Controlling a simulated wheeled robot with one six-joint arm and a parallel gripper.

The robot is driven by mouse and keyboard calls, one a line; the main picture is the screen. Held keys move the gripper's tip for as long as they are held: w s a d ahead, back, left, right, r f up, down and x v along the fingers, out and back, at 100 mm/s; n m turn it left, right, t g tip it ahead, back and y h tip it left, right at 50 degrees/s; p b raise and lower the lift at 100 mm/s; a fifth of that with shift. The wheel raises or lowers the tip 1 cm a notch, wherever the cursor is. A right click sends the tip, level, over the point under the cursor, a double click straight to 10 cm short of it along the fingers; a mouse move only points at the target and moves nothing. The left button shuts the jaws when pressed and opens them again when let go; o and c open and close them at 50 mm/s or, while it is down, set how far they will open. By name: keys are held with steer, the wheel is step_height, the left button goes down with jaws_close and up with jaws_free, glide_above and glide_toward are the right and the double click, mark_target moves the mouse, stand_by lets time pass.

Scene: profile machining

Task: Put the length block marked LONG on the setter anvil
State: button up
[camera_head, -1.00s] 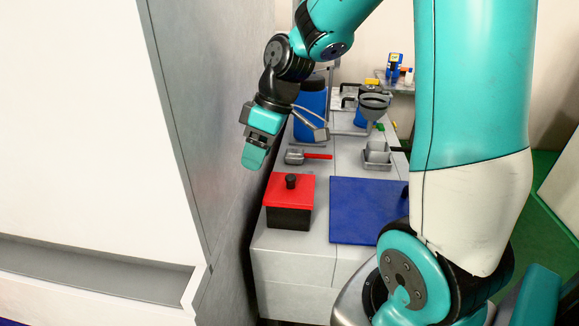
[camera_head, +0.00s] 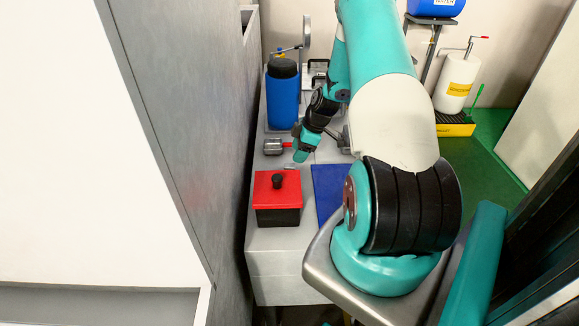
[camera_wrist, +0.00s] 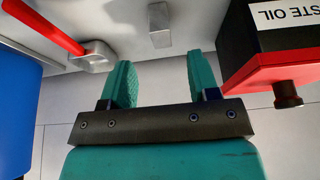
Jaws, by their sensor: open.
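My gripper (camera_head: 299,158) hangs low over the bench, behind the red-lidded box. In the wrist view its two teal fingers (camera_wrist: 160,75) are spread, with only bare grey bench between them. A small grey metal block (camera_wrist: 160,24) lies on the bench beyond the fingertips, apart from them. Its marking cannot be read, so I cannot tell whether it is the LONG block. A metal piece with a red handle (camera_wrist: 92,56) lies left of the fingers; it also shows in the head view (camera_head: 272,146). I cannot make out the setter anvil.
The box with red lid and black knob (camera_head: 277,190) stands close, at the right in the wrist view, labelled as waste oil. A blue bottle (camera_head: 283,98) stands behind, and a blue mat (camera_head: 328,186) lies to the right. A grey wall borders the bench's left side.

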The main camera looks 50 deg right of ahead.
mark_target(291, 165)
steer(key=shift+p+x, duration=1.4)
steer(key=shift+x, duration=2.55)
jaws_close()
steer(key=shift+r, duration=0.1)
